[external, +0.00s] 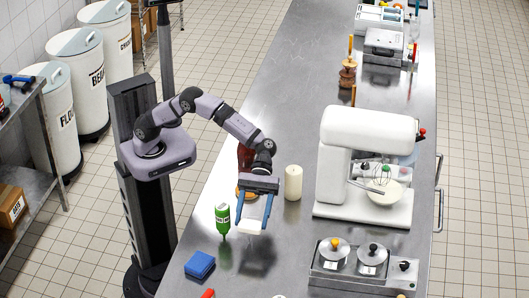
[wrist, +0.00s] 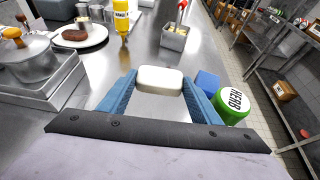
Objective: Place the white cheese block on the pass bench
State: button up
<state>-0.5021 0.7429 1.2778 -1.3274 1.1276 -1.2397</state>
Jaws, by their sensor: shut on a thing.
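The white cheese block (wrist: 160,78) is between the blue fingertips of my gripper (wrist: 158,84) in the wrist view. My gripper is shut on it. In the external view my gripper (external: 257,212) points down over the steel bench (external: 275,130), with the cheese block (external: 249,226) at its fingertips. A faint reflection on the steel below suggests the block is held above the surface. Which part of the bench counts as the pass bench cannot be told from any label.
A green herb bottle (external: 222,218) and a blue block (external: 199,264) are left of my gripper. A cream cylinder (external: 293,182) and a white mixer (external: 361,160) are right. A lidded steel unit (external: 350,268) is front right. A yellow bottle (wrist: 124,20) and a plate (wrist: 78,38) show in the wrist view.

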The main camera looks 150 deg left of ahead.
aim_at(252, 245)
jog(key=shift+d+f+p, duration=0.1)
jog(key=shift+f+p, duration=0.65)
jog(key=shift+f, duration=4.35)
jog(key=shift+f, duration=0.2)
jog(key=o, duration=1.1)
jog(key=shift+c, duration=0.2)
